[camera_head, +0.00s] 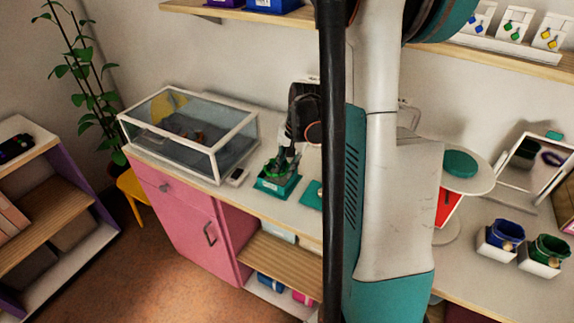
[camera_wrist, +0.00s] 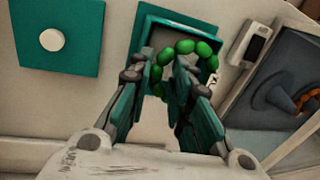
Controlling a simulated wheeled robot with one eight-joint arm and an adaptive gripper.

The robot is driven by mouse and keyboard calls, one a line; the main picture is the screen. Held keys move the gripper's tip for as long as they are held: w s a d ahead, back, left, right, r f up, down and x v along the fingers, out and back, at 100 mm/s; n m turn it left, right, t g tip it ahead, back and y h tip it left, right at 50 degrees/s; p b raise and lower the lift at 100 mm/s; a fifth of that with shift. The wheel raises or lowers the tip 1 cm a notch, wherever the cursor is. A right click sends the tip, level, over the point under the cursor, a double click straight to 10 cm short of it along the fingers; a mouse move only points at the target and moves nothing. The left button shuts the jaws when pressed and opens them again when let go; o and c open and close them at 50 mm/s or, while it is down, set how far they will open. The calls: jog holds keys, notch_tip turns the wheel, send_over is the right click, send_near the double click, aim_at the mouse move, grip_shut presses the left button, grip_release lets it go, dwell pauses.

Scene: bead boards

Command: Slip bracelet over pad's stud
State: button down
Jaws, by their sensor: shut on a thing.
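My gripper (camera_head: 287,160) is over the teal tray (camera_head: 278,185) on the counter. It is shut on a bracelet of green beads (camera_head: 270,167). In the wrist view, the bracelet (camera_wrist: 185,47) loops out beyond the fingertips (camera_wrist: 162,66) and overlaps the tray (camera_wrist: 150,22); the fingers hide part of it. I cannot tell whether the beads still touch the tray. The teal pad (camera_wrist: 85,62) with its round white stud (camera_wrist: 52,40) lies left of the tray, apart from the bracelet. In the head view, the pad (camera_head: 311,196) is partly hidden by my arm.
A glass display case (camera_head: 190,135) stands left of the tray. A small dark-screened device (camera_wrist: 257,46) lies between them. At the right are a round stand (camera_head: 467,165), a mirror (camera_head: 528,165) and white boxes with blue (camera_head: 506,235) and green pouches (camera_head: 550,248). A shelf runs above.

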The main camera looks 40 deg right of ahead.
jog(key=shift+f+b, duration=0.3)
jog(key=shift+b, duration=0.1)
dwell(0.9)
dwell(0.4)
jog(key=c, duration=1)
grip_release()
jog(key=shift+r, duration=0.1)
jog(key=shift+r+p, duration=2.7)
jog(key=shift+r, duration=1.25)
